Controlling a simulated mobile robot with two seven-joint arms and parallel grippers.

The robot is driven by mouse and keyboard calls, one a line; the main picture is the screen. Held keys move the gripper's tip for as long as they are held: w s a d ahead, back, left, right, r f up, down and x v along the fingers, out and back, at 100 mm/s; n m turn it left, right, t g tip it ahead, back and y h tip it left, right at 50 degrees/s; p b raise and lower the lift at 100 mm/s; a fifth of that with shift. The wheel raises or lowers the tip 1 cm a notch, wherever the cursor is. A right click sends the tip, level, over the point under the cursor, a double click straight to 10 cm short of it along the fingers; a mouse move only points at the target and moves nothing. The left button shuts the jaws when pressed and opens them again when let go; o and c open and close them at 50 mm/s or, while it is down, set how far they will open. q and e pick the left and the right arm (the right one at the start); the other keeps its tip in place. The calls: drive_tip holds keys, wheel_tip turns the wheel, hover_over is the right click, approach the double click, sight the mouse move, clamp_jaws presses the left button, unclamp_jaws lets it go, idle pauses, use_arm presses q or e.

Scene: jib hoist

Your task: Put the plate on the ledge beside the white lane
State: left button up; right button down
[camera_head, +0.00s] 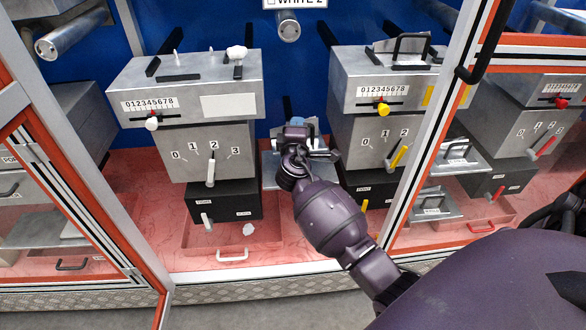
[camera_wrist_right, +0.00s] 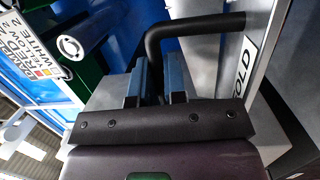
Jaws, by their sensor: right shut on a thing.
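My right gripper (camera_head: 297,130) is between the white-knobbed machine (camera_head: 185,85) and the yellow-knobbed machine (camera_head: 385,80). In the right wrist view its blue fingers (camera_wrist_right: 158,78) are shut on the black bent handle (camera_wrist_right: 185,30) of a grey plate. My left gripper is not in view.
Another black-handled plate (camera_head: 398,48) lies on top of the yellow-knobbed machine. More handled plates (camera_head: 436,204) are by the red lane at right. A white-handled drawer (camera_head: 232,255) is below the white lane. Metal frame posts (camera_head: 440,130) stand in front at both sides.

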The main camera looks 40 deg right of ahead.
drive_tip(key=shift+w+d+f+m+h, duration=0.3)
drive_tip(key=shift+w+d+f, duration=0.1)
drive_tip(key=shift+d+f, duration=0.1)
drive_tip(key=shift+d+f+b, duration=0.1)
drive_tip(key=shift+f+b, duration=0.15)
drive_tip(key=shift+b, duration=0.75)
drive_tip(key=shift+f+b, duration=0.2)
drive_tip(key=shift+b, duration=1.2)
drive_tip(key=shift+r+h+b, duration=0.2)
drive_tip(key=shift+h+b, duration=0.1)
drive_tip(key=shift+b, duration=0.15)
wheel_tip(320, 180, down, 4)
drive_tip(key=shift+f+b, duration=0.1)
drive_tip(key=shift+b, duration=0.8)
drive_tip(key=shift+f, duration=0.3)
wheel_tip(320, 180, down, 4)
drive_tip(key=shift+r+b, duration=0.1)
drive_tip(key=shift+b, duration=0.85)
drive_tip(key=shift+f, duration=0.45)
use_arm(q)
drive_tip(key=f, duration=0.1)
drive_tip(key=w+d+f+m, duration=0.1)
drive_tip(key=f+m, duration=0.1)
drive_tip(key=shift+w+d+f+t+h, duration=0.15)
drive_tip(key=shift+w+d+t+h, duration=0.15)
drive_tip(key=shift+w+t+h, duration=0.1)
